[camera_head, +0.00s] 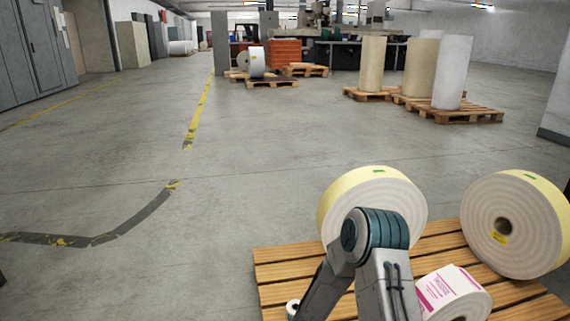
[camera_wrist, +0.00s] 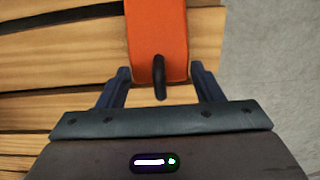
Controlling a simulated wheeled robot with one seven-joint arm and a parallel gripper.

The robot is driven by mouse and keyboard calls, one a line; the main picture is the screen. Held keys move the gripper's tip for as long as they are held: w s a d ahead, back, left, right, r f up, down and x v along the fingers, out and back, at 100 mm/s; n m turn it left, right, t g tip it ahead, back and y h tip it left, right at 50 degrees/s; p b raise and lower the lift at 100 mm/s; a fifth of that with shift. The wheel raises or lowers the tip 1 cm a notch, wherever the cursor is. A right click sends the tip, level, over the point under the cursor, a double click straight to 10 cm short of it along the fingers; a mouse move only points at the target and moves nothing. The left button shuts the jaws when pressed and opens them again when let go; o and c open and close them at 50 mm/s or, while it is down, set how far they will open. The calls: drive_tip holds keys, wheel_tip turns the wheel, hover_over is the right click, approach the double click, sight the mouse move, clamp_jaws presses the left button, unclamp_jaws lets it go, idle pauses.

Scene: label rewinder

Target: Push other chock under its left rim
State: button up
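In the wrist view an orange chock (camera_wrist: 157,38) with a black loop (camera_wrist: 159,78) at its near end lies over wooden slats. My gripper (camera_wrist: 160,68) has one finger on each side of the chock's near end. The fingertips are very close to its sides; I cannot tell whether they press on it. In the head view two large cream rolls, a middle one (camera_head: 396,186) and a right one (camera_head: 520,226), stand on edge on a pallet (camera_head: 284,270). My arm partly covers the middle roll. No chock or gripper shows there.
A smaller roll with pink print (camera_head: 443,290) lies on the pallet near my arm. Grey floor (camera_head: 130,180) is open left of the pallet. Several tall rolls on pallets (camera_head: 455,72) and an orange stack (camera_head: 285,53) stand far back.

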drive_tip(key=c, duration=0.4)
drive_tip(key=shift+r+p, duration=2.6)
drive_tip(key=shift+r, duration=0.95)
drive_tip(key=w+d+r+m, duration=0.1)
drive_tip(key=w+d+r, duration=0.15)
drive_tip(key=r, duration=0.55)
drive_tip(key=w+d+r, duration=0.1)
drive_tip(key=d+r, duration=0.3)
drive_tip(key=r, duration=0.3)
drive_tip(key=w+d+r+m, duration=0.1)
drive_tip(key=w+d+r, duration=0.15)
drive_tip(key=r, duration=0.55)
drive_tip(key=s+r+p, duration=0.1)
drive_tip(key=r+p, duration=1.1)
drive_tip(key=p, duration=0.5)
drive_tip(key=s+r+p, duration=0.2)
drive_tip(key=r+p, duration=1.1)
drive_tip(key=p, duration=0.5)
drive_tip(key=shift+s+d+r, duration=0.3)
